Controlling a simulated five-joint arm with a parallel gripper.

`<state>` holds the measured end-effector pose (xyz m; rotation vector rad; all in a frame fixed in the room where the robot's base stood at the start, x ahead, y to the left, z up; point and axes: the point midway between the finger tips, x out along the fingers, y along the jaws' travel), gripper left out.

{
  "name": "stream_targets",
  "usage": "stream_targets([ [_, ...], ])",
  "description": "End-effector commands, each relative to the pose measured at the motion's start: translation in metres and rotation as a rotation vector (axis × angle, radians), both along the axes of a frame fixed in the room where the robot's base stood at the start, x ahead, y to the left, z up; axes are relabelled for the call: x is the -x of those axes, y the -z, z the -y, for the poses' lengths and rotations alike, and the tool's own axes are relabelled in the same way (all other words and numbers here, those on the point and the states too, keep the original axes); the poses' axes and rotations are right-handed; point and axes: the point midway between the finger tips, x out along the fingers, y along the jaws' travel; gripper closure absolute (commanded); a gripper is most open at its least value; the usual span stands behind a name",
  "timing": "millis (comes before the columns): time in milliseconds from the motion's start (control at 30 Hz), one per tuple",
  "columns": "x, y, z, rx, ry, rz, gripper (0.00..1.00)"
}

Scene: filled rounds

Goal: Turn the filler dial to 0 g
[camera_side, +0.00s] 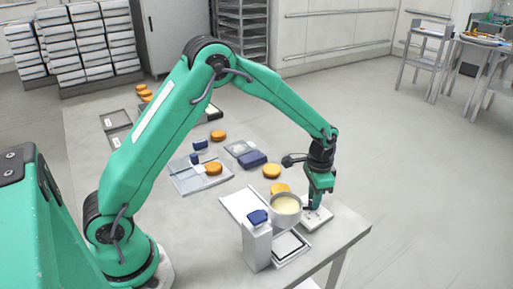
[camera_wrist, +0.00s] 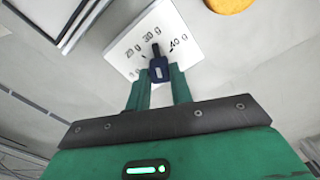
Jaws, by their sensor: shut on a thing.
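The filler dial is a dark blue knob (camera_wrist: 158,68) with a pointer, on a white plate (camera_wrist: 118,60) marked 20 g, 30 g and 40 g in the wrist view. The pointer is at about the 30 g mark. My gripper (camera_wrist: 160,76) is shut on the knob, a green finger on each side. In the side view my gripper (camera_side: 314,204) points down at the white plate (camera_side: 323,221) near the table's right end, and hides the knob there.
A round pot of cream filling (camera_side: 286,204) stands close left of my gripper. A white post with a blue top (camera_side: 257,245) and a framed tray (camera_side: 290,246) are in front. Orange rounds (camera_side: 271,171) lie behind. The table edge is close on the right.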

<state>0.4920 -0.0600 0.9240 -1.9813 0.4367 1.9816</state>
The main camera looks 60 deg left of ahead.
Motion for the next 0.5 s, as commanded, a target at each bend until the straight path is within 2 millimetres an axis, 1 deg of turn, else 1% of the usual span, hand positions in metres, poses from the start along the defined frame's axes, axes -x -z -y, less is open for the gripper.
stream_targets([
  [267, -0.0001, -0.0004, 0.0000, 0.000, -0.054, 0.000, 1.00],
  [500, -0.0001, -0.0005, 0.0000, 0.000, -0.187, 0.000, 1.00],
])
